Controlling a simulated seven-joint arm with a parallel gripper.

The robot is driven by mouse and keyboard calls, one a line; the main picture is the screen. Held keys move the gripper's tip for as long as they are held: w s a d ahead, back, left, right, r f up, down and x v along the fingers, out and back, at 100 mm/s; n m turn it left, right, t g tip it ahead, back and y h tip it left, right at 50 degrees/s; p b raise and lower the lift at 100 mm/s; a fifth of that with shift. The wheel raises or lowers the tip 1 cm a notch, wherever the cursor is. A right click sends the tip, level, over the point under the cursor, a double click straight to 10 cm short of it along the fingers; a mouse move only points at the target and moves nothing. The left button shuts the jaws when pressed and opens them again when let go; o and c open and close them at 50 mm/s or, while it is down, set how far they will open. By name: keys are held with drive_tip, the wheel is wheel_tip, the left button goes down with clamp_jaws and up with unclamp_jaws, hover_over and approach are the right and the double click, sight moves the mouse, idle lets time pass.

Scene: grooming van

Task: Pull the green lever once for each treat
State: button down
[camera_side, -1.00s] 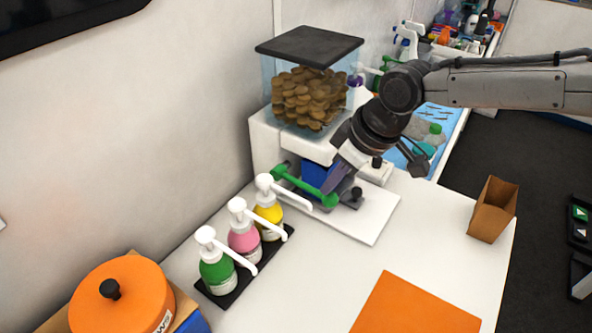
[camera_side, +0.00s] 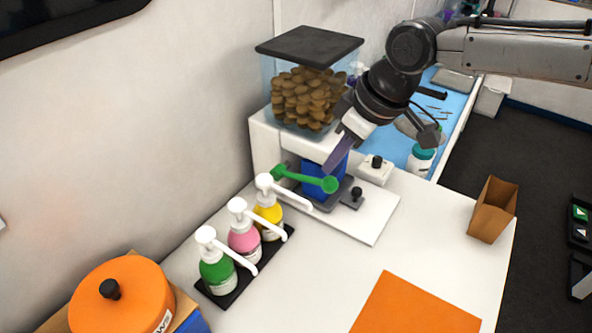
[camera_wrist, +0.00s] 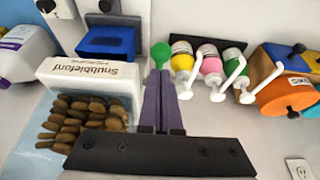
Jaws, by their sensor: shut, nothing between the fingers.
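The treat dispenser (camera_side: 262,140) is a white machine with a clear hopper of brown treats (camera_side: 305,98) under a dark lid. Its green lever (camera_side: 305,180) sticks out at the front, ending in a round knob. The lever's knob (camera_wrist: 160,54) also shows in the wrist view, just beyond my fingertips. A blue box (camera_side: 322,172) stands under the spout, partly behind the lever and my fingers; it shows in the wrist view (camera_wrist: 106,41). My gripper (camera_side: 328,171) is shut and empty, its purple fingers a little above the knob. I cannot tell whether they touch it.
Green, pink and yellow pump bottles (camera_side: 243,240) stand on a black strip left of the dispenser. An orange lidded pot (camera_side: 118,300) is at front left. An orange mat (camera_side: 415,308) and an open brown box (camera_side: 492,210) lie on the right. The white counter between is clear.

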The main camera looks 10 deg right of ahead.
sight(336, 183)
idle(0.3)
drive_tip(key=shift+f, duration=3.45)
drive_tip(key=shift+r, duration=3.45)
drive_tip(key=shift+f, duration=3.5)
drive_tip(key=shift+r, duration=3.5)
